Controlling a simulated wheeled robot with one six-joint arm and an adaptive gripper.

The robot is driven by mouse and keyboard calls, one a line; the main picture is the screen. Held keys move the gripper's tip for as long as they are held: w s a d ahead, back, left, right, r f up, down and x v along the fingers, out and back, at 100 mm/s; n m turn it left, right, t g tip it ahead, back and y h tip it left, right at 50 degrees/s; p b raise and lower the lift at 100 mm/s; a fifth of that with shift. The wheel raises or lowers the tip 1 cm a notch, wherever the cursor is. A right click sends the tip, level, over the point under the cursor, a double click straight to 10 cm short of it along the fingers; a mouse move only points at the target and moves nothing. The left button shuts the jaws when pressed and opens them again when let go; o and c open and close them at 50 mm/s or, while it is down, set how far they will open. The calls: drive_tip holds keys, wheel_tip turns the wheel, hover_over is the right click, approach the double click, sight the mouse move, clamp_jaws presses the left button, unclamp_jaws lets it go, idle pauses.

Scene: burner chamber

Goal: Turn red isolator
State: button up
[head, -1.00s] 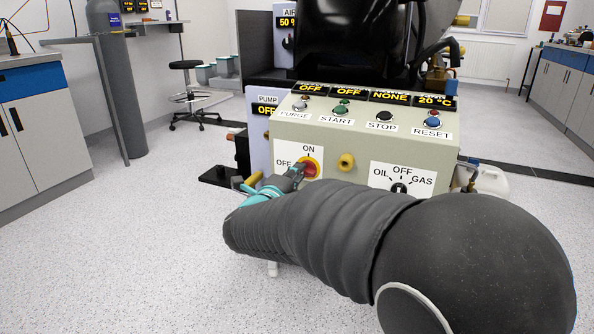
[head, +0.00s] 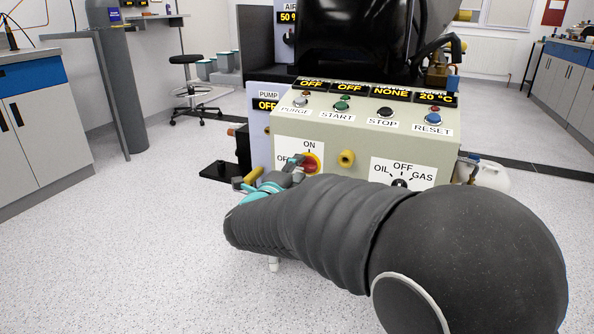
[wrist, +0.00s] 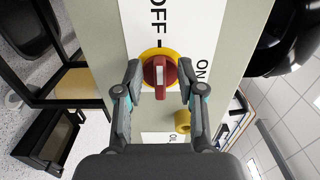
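The red isolator (head: 311,164) is a red knob on a yellow round base on the front of the pale green panel. In the wrist view, the red isolator (wrist: 159,76) has its handle in line with the OFF mark; the ON label is to the right. My gripper (wrist: 160,68) is open, with one finger on each side of the knob and a visible gap on both sides. In the head view, my gripper (head: 292,166) is just left of the knob and partly covers the OFF label.
A yellow fitting (head: 346,158) sits right of the isolator, and the OIL/OFF/GAS selector (head: 400,183) is further right. Push buttons, including RESET (head: 433,122), line the panel top. A yellow pipe (head: 253,175) is left of the gripper. Open floor lies to the left.

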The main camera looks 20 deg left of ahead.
drive_tip(key=shift+s, duration=0.15)
drive_tip(key=s, duration=1.1)
drive_tip(key=shift+s+a, duration=0.4)
drive_tip(key=shift+a, duration=0.05)
